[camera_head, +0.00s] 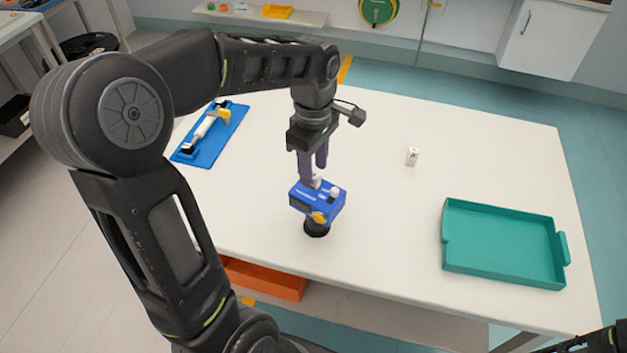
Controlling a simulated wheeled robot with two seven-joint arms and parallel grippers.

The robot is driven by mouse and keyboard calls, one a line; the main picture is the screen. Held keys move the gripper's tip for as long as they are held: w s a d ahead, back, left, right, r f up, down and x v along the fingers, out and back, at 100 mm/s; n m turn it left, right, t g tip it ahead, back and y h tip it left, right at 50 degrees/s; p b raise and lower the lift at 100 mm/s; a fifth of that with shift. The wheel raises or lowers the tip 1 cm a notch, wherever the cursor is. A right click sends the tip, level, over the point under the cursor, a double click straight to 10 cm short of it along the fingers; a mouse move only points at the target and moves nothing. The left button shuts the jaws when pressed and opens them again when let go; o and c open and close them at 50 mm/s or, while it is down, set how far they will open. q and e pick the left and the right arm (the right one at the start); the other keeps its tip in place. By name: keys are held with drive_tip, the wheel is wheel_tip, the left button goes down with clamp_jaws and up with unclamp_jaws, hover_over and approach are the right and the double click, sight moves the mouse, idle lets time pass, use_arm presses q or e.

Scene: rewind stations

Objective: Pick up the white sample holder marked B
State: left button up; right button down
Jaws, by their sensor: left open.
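A small white block with a dark mark (412,157) stands on the white table, right of the middle. It looks like the sample holder, but its letter is too small to read. My left gripper (314,172) points down with its fingers apart, just above a blue device (318,202) on a black round base. A small white piece (315,182) shows at the fingertips, on or just above the device. I cannot tell whether it is a holder or whether the fingers touch it. My right gripper is not in view.
A teal tray (503,243) lies empty at the table's right. A blue board (224,141) with a white and yellow tool lies at the back left. An orange bin (265,280) is below the front edge. The table between device and tray is clear.

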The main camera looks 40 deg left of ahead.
use_arm(q)
drive_tip(key=shift+f, duration=0.95)
clamp_jaws()
